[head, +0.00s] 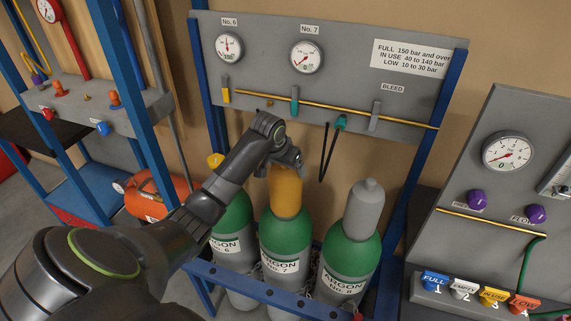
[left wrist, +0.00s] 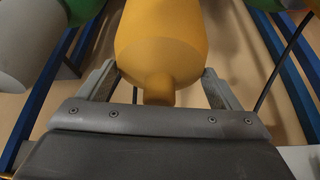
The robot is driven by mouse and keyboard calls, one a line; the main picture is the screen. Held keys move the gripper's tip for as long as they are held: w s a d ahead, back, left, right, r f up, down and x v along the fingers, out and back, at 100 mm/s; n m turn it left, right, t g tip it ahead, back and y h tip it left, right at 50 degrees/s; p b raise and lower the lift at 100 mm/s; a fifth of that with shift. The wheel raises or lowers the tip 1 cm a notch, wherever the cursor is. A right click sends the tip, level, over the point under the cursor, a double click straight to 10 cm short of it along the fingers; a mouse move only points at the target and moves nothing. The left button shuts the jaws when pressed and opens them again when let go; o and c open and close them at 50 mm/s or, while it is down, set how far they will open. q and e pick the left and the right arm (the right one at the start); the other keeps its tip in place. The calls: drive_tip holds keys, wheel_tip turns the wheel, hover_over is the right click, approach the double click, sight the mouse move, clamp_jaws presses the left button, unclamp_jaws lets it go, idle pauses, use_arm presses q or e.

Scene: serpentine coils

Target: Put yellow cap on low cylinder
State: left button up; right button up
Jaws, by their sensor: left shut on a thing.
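A yellow-orange cap (head: 286,192) sits over the top of the green and grey cylinder labelled ARGON No. 7 (head: 285,242). My left gripper (head: 284,166) is at the top of this cap and shut on it. In the left wrist view the cap (left wrist: 160,45) is between the two fingers, its narrow knob toward the palm. Cylinder No. 6 (head: 232,222) is to the left, its top partly hidden by my arm. Cylinder No. 8 (head: 350,250) is to the right under a grey cap (head: 365,207). My right gripper is not in view.
A grey panel (head: 340,50) behind carries gauges No. 6 (head: 229,47) and No. 7 (head: 307,57), and a sign of pressure ranges. A blue rail (head: 270,300) runs before the cylinders. Coloured labelled blocks (head: 465,290) stand at right; an orange tank (head: 155,195) lies at left.

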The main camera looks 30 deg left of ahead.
use_arm(q)
drive_tip(key=shift+f, duration=0.1)
drive_tip(key=o, duration=1.8)
drive_tip(key=shift+f, duration=0.1)
drive_tip(key=b+v, duration=0.2)
drive_tip(key=v, duration=1.5)
drive_tip(key=shift+s+r, duration=0.15)
drive_tip(key=shift+r, duration=0.1)
